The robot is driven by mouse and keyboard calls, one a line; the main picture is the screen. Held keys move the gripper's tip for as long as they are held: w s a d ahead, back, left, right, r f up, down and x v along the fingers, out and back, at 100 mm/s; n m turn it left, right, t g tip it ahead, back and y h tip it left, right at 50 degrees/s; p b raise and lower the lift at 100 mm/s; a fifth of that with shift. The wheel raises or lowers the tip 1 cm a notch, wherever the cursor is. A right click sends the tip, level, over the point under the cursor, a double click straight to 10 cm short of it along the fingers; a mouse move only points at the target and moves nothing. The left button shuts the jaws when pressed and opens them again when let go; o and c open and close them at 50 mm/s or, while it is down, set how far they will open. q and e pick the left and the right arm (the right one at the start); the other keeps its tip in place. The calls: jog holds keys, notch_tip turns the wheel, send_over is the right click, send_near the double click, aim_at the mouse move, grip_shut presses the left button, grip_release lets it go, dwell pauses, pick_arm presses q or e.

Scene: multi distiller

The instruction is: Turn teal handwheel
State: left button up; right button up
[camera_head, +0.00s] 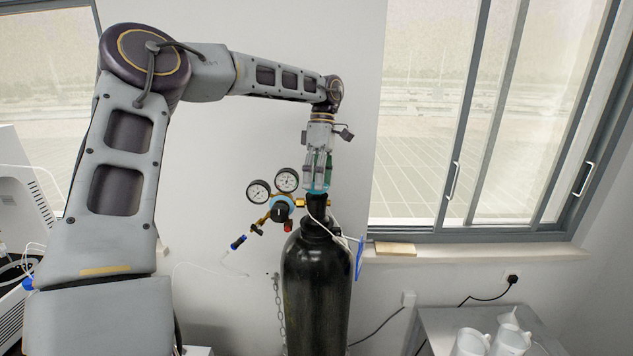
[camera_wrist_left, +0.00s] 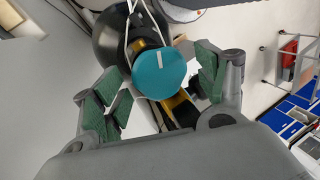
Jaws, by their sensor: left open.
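The teal handwheel (camera_wrist_left: 159,73) is a round knob with a white mark, on top of the black gas cylinder (camera_head: 316,285). In the left wrist view it lies between the two green-padded fingers of my left gripper (camera_wrist_left: 158,92), with gaps on both sides. In the head view my left gripper (camera_head: 318,186) points down over the cylinder's top, and its fingers mostly hide the handwheel. It is open. My right gripper does not show.
A brass regulator with two gauges (camera_head: 272,188) sticks out left of the cylinder neck. White tubing hangs around the cylinder. A metal table (camera_head: 440,322) with white jugs (camera_head: 490,341) stands at lower right. A window sill (camera_head: 470,249) runs behind.

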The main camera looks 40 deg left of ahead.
pick_arm(q)
jog(key=shift+w, duration=0.1)
jog(key=c, duration=1.1)
jog(key=shift+f+n, duration=0.1)
jog(key=shift+n, duration=0.2)
jog(key=shift+a+n+t+h, duration=0.15)
jog(key=shift+n+h, duration=0.15)
jog(key=shift+n, duration=0.65)
jog(key=shift+n+t+h, duration=0.15)
jog(key=shift+n+h, duration=0.15)
jog(key=shift+n, duration=0.65)
jog(key=shift+s+f, duration=0.1)
jog(key=shift+s, duration=0.1)
jog(key=o, duration=1.1)
jog(key=shift+w+r, duration=0.1)
jog(key=shift+r, duration=0.2)
jog(key=v, duration=1.1)
jog(key=shift+r, duration=0.35)
